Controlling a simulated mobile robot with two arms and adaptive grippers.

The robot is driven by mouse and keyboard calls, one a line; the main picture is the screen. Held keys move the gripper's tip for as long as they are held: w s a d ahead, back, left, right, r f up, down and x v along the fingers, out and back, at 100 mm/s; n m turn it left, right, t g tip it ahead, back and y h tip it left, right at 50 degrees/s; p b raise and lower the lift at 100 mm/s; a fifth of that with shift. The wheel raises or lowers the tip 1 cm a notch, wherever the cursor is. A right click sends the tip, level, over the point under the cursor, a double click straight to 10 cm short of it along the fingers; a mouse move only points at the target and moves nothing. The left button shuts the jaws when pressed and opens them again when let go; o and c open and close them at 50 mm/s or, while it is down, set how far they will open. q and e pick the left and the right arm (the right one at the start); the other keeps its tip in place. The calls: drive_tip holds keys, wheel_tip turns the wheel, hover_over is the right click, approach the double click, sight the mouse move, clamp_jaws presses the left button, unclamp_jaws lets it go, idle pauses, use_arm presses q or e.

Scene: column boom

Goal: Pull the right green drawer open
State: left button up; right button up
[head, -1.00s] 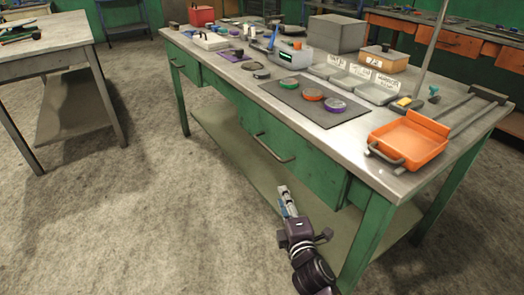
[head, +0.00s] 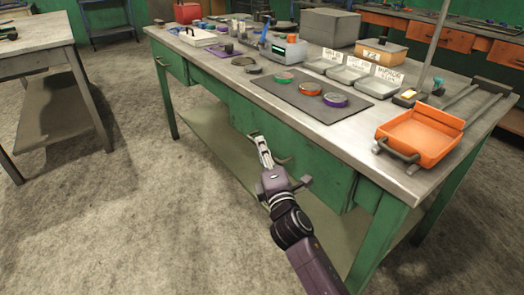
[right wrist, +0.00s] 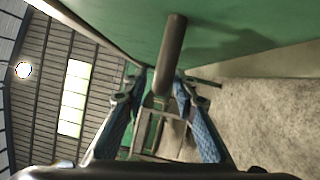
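The right green drawer (head: 315,165) is under the front edge of the metal-topped workbench, and its front looks flush with the bench. Its bar handle (head: 284,160) is partly hidden behind my right gripper (head: 259,140). In the right wrist view the dark handle bar (right wrist: 173,45) reaches in between the two blue-padded fingers of the right gripper (right wrist: 160,80). A gap shows on both sides of the bar, so the fingers are open around it and not closed on it. My left gripper is in neither view.
A left drawer (head: 170,62) sits at the bench's far end. The bench top holds an orange tray (head: 418,138), a dark mat (head: 300,103) with coloured discs and several boxes. A lower shelf (head: 205,135) runs beneath. Open floor (head: 130,210) lies in front; another table (head: 40,38) stands left.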

drive_tip(key=shift+w, duration=0.3)
clamp_jaws()
idle(0.3)
